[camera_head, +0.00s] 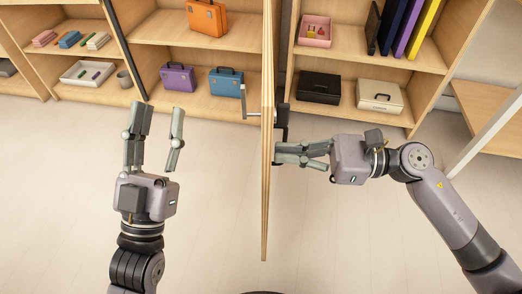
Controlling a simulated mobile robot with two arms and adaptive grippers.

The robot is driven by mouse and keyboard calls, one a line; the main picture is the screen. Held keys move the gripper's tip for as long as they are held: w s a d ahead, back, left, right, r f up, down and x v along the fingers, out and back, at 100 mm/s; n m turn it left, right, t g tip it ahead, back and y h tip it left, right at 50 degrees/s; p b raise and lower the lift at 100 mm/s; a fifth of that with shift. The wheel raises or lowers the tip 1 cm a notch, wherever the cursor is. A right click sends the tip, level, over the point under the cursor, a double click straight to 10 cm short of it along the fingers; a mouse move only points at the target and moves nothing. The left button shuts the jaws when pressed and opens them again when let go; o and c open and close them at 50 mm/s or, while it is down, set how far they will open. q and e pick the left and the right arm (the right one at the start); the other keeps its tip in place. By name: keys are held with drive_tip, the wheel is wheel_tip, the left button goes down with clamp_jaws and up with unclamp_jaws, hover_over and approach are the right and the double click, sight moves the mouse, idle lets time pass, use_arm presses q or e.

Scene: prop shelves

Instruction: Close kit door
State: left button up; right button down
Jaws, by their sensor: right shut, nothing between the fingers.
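The wooden kit door (267,190) stands open, seen nearly edge-on in the middle of the head view, sticking out from the shelves toward me. A grey handle (244,100) shows on its left side, and a dark handle or latch part (281,121) on its right side. My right gripper (277,153) is shut and empty, its fingertips close to the door's right face; I cannot tell whether they touch. My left gripper (160,106) is open and empty, left of the door and apart from it, with its fingers pointing toward the shelves.
The left shelves hold an orange case (207,17), a purple case (178,77), a blue case (226,82) and a white tray (87,74). The right shelves hold a pink box (314,31), a black case (319,87), a cream case (380,95) and binders. The floor (215,220) is clear.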

drive_tip(key=a, duration=0.5)
drive_tip(key=shift+w, duration=0.35)
drive_tip(key=shift+w+a, duration=0.1)
